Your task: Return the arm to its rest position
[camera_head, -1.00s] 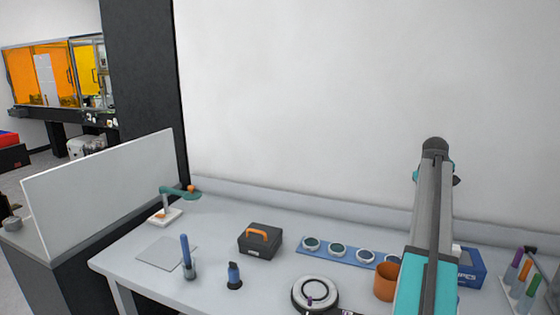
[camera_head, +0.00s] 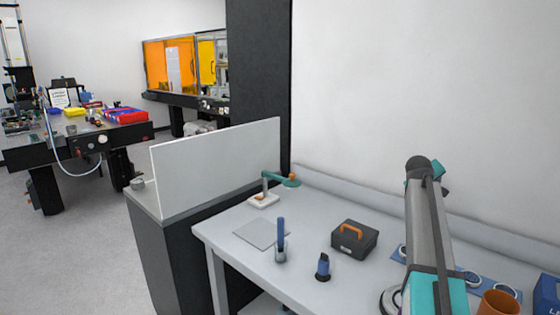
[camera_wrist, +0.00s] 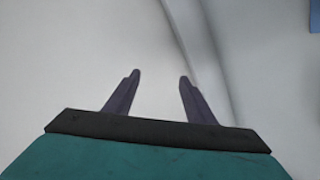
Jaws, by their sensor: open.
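My gripper (camera_wrist: 160,82) shows in the wrist view with its two dark fingers apart and nothing between them. In the head view my arm stands raised at the right, over the right part of the bench (camera_head: 312,282). The fingers themselves cannot be made out in the head view. The arm hides part of the blue strip with round pieces (camera_head: 480,278) and part of a round ringed piece (camera_head: 391,300).
On the bench are a black toolbox (camera_head: 354,241) with an orange handle, a blue bottle (camera_head: 323,267), a cup with a blue stick (camera_head: 281,249), a grey plate (camera_head: 262,234), a teal-armed stand (camera_head: 265,198) and an orange cup (camera_head: 499,304). A white panel (camera_head: 216,170) stands left. Open floor lies beyond.

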